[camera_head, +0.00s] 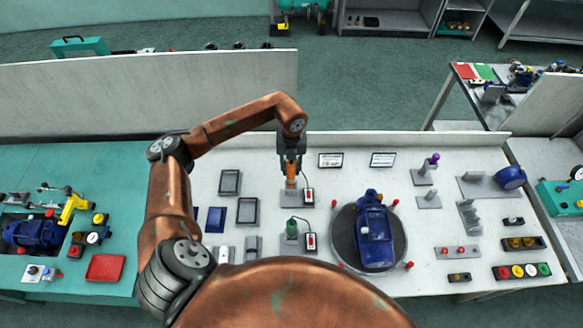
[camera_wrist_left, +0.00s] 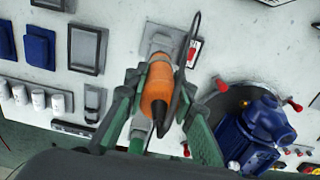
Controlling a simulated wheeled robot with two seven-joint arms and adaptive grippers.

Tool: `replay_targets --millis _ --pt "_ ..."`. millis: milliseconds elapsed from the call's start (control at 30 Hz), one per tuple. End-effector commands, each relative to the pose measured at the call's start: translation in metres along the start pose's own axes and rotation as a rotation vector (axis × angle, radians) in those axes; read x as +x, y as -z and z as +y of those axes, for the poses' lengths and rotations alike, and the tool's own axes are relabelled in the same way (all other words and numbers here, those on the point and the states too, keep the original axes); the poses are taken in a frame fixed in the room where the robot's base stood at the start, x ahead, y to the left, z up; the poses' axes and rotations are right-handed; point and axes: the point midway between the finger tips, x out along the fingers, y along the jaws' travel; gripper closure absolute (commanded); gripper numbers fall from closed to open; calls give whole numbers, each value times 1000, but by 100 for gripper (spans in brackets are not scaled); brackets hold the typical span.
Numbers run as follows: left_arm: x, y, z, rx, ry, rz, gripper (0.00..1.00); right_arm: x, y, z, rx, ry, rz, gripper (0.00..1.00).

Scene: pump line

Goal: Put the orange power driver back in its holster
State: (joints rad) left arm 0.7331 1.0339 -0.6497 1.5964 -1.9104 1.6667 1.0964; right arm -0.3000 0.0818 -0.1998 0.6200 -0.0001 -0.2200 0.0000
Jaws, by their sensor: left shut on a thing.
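The orange power driver (camera_head: 291,172) is upright under my left gripper (camera_head: 291,158), which is shut on it. In the left wrist view the driver (camera_wrist_left: 157,84) lies between the two fingers of the left gripper (camera_wrist_left: 155,75), with a dark cable beside it. A grey holster base (camera_head: 286,199) with a red-and-white tag is directly below the driver; it also shows in the wrist view (camera_wrist_left: 155,38). The driver's lower end is at or just above this base; I cannot tell whether it is seated. My right gripper is not in view.
A green driver (camera_head: 292,227) stands in a similar holder just in front. A blue pump (camera_head: 374,236) sits on a dark round turntable (camera_head: 342,240) to the right. Grey and blue trays (camera_head: 230,182) lie to the left. Low white panels (camera_head: 420,145) stand along the back.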

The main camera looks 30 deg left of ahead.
Motion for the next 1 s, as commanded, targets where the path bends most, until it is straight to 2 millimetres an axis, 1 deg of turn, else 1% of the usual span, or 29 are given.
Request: replay_targets --millis 333,1000 --pt "12 0 0 -1 0 0 100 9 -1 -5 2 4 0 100" --pt "34 0 0 0 0 0 100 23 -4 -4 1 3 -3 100"
